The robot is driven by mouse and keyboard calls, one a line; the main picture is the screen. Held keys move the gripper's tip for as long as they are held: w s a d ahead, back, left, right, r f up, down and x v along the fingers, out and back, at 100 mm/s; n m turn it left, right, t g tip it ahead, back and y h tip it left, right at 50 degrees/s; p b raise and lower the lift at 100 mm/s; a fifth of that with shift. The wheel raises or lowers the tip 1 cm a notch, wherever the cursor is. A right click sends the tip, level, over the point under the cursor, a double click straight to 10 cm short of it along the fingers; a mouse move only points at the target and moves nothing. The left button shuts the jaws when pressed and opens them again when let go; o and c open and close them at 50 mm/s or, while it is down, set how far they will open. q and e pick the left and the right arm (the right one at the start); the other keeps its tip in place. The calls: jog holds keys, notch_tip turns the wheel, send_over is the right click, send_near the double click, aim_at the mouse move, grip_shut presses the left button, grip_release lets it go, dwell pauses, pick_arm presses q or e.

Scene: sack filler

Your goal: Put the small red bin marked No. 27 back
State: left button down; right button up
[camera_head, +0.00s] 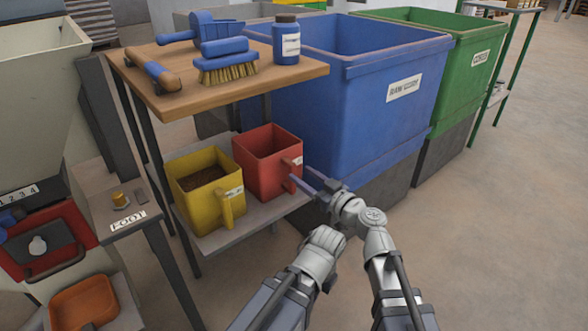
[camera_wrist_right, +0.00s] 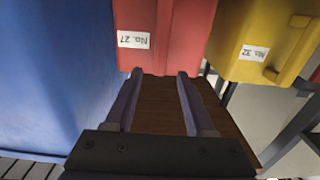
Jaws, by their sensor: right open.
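The red bin (camera_head: 262,160) stands upright on the lower shelf (camera_head: 250,214) of a small bench, with its handle (camera_head: 294,178) and label on its right side. In the right wrist view the red bin (camera_wrist_right: 190,30) shows its label "No. 27" (camera_wrist_right: 133,39) upside down. My right gripper (camera_head: 318,183) is just right of the handle. Its two fingers (camera_wrist_right: 160,76) are open and apart, pointing at the bin's labelled side, with nothing seen gripped between them. Whether a fingertip touches the bin I cannot tell. My left gripper is not seen.
A yellow bin (camera_head: 205,178) with brown contents stands close left of the red one. The wooden bench top (camera_head: 190,92) overhangs, carrying a brush, a scoop and a bottle. A large blue container (camera_head: 390,120) stands close behind at right. Floor at right is clear.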

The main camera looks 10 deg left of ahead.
jog(key=v, duration=0.5)
jog(key=shift+s+d, duration=0.25)
jog(key=shift+d, duration=0.05)
